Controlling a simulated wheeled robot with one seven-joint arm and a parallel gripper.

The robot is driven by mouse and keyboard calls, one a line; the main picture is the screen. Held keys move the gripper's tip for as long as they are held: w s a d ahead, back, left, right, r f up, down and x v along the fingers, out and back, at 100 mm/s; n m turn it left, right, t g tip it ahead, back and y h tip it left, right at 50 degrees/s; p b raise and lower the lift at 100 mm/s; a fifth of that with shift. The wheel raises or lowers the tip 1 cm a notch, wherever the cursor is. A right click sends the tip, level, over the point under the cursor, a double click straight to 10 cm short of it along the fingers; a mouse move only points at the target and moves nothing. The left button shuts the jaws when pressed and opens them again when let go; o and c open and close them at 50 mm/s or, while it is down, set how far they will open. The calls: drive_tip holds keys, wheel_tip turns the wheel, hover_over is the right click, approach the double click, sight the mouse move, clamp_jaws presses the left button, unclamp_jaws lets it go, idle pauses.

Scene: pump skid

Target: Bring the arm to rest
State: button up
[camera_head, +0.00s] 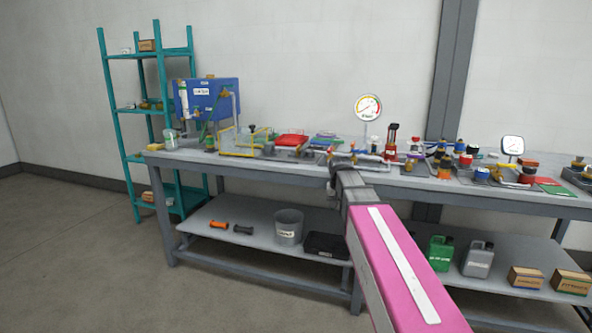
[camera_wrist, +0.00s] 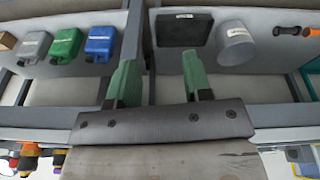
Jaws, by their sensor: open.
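My arm, with a pink link, reaches from the lower right of the head view toward the front edge of the workbench (camera_head: 250,168). Its dark wrist end overlaps that edge in the picture, and the fingers cannot be made out there. In the wrist view my gripper (camera_wrist: 158,72) shows two green fingers, spread apart with nothing between them. The wrist view looks at the bench's lower shelf (camera_wrist: 275,62), seen upside down. Whether the gripper touches the bench cannot be told.
The benchtop is crowded with valves, fittings, a blue tank (camera_head: 207,98) and a round gauge (camera_head: 368,107). The lower shelf holds a grey bucket (camera_head: 289,226), a black tray (camera_head: 326,245), jugs and cartons. A teal rack (camera_head: 122,115) stands at left. The floor at front left is clear.

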drive_tip(key=s+d+f+n+g, duration=0.2)
drive_tip(key=s+f, duration=1.9)
drive_tip(key=f, duration=0.1)
drive_tip(key=shift+s+f+y, duration=0.15)
drive_tip(key=shift+s+y, duration=0.2)
drive_tip(key=shift+y, duration=0.05)
